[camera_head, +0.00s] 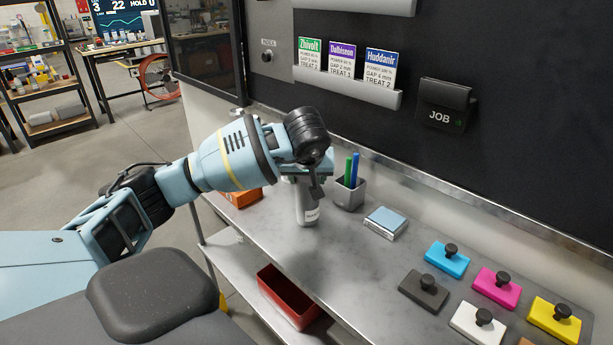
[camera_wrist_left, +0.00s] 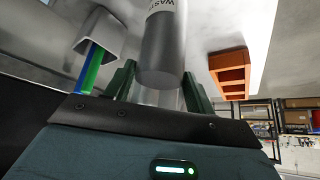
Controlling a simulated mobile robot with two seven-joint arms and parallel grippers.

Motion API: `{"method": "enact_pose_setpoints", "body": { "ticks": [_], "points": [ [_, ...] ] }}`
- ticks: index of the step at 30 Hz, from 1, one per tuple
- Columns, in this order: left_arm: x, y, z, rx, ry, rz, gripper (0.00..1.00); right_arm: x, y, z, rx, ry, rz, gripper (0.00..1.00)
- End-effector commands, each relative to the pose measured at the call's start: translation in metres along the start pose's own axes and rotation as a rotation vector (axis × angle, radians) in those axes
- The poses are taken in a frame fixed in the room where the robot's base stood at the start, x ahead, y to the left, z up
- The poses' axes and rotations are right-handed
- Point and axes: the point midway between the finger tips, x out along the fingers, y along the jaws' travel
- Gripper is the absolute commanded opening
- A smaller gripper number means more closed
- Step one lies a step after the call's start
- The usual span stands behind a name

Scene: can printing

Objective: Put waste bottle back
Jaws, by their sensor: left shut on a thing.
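The waste bottle (camera_head: 306,209) is a pale grey cylinder with a white label, upright at the worktop's back left. My left gripper (camera_head: 306,177) is shut on its upper part, coming from above left. In the left wrist view the bottle (camera_wrist_left: 163,50) is between the two dark green fingers of the gripper (camera_wrist_left: 160,88), with part of the word WASTE readable on its label. The gripper and wrist hide the bottle's top in the head view. I cannot tell whether its base touches the worktop. My right gripper is not in view.
A grey pen cup (camera_head: 349,194) with green and blue pens stands close right of the bottle. An orange holder (camera_head: 243,197) is to its left, a small blue-topped block (camera_head: 386,222) to its right. Several coloured blocks with black knobs fill the right. A red bin (camera_head: 288,298) sits below.

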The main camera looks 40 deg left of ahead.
Motion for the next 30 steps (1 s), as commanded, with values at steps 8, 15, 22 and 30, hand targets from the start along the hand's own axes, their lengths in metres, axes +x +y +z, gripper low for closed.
{"method": "enact_pose_setpoints", "body": {
  "ticks": [8, 15, 22, 30],
  "points": [
    [0.000, 0.000, -0.001, -0.002, 0.004, 0.002, 0.00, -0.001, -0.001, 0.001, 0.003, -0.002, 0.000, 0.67],
    [0.001, 0.000, 0.001, -0.001, 0.001, 0.000, 0.76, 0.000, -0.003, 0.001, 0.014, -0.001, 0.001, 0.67],
    [0.001, 0.000, 0.001, -0.001, 0.001, 0.000, 0.76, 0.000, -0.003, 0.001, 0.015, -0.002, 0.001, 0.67],
    [-0.022, 0.001, -0.001, -0.002, 0.004, 0.004, 0.76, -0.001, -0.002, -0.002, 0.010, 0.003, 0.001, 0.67]
  ]
}}
